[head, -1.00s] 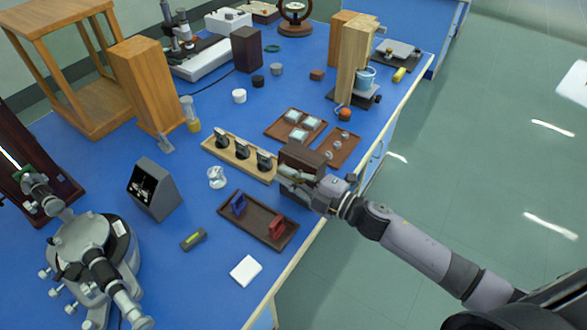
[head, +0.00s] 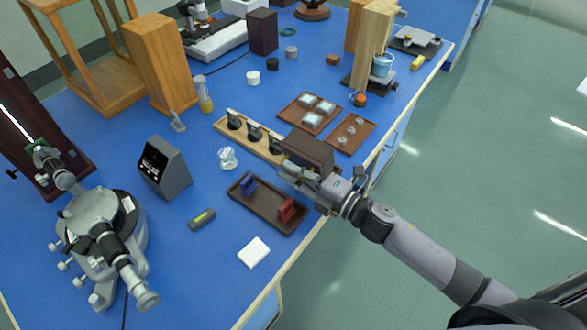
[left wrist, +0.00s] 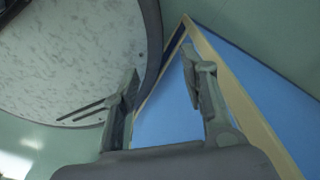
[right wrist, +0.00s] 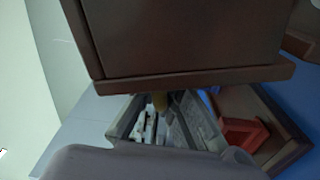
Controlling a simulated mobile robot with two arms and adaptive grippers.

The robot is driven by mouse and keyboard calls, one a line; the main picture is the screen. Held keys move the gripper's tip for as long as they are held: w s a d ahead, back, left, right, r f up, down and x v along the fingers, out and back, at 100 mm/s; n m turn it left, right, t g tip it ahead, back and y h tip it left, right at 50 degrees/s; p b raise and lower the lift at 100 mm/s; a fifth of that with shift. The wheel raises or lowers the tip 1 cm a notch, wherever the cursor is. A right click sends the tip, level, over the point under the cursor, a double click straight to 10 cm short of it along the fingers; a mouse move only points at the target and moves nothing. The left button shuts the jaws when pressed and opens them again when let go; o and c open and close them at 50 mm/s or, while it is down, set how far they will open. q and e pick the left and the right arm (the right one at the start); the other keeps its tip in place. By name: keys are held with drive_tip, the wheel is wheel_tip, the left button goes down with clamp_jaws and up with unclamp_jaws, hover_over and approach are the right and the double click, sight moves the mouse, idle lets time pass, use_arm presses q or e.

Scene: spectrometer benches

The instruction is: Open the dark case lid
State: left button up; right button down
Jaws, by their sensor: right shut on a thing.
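The dark case (head: 309,148) is a brown box near the bench's right edge in the head view. It fills the upper part of the right wrist view (right wrist: 185,38), with a projecting rim along its lower side. I cannot tell whether the lid is raised. My left gripper (left wrist: 163,82) shows only in its wrist view, open and empty.
A brown tray (head: 252,210) with blue and red blocks lies close to the right gripper. A wooden holder (head: 222,128) with dark mounted pieces stands left of the case. Trays with glass pieces (head: 306,112) lie behind it. The floor at the right is clear.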

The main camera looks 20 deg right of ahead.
drive_tip(key=shift+f, duration=0.1)
drive_tip(key=c, duration=1.7)
unclamp_jaws()
drive_tip(key=shift+s, duration=0.15)
drive_tip(key=shift+s+f, duration=0.1)
drive_tip(key=shift+f, duration=0.05)
drive_tip(key=v, duration=1.1)
drive_tip(key=shift+s+d+r, duration=0.25)
drive_tip(key=shift+d+r, duration=0.05)
drive_tip(key=shift+r, duration=0.1)
